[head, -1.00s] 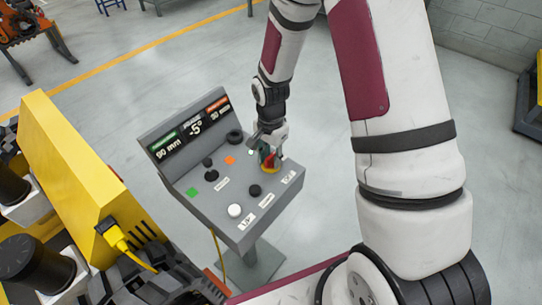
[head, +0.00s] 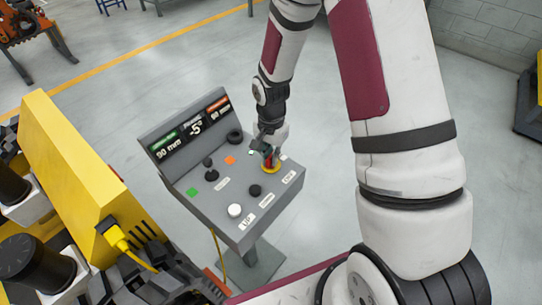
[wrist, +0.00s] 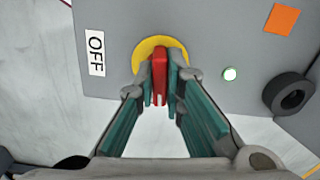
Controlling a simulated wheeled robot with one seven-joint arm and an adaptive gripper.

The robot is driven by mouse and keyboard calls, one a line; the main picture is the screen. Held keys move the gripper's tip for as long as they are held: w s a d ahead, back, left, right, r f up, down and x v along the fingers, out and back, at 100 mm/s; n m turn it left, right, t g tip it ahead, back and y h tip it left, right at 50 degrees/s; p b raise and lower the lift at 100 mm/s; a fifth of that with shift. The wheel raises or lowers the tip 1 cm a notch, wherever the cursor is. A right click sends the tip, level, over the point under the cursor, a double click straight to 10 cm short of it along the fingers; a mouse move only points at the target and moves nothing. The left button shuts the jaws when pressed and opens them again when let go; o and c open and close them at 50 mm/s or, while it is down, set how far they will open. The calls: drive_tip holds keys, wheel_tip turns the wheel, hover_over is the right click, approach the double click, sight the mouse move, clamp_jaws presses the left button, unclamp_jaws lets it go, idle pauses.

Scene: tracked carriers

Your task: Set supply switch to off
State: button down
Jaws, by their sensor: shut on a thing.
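The supply switch is a red handle (wrist: 160,78) on a round yellow plate (wrist: 146,48) on the sloped top of a grey control console. An OFF label (wrist: 96,53) lies to its left in the wrist view. My gripper (wrist: 161,84) is shut on the red handle, one finger on each side.
The console (head: 218,209) also carries a black knob (head: 235,136), a joystick (head: 210,172), a white button (head: 235,210), a black button (head: 255,190) and a display (head: 191,129). A yellow machine (head: 75,170) with a cable stands left. Open floor lies behind.

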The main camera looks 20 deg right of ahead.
drive_tip(key=n, duration=1.2)
drive_tip(key=shift+n, duration=2.1)
drive_tip(key=c, duration=1.7)
unclamp_jaws()
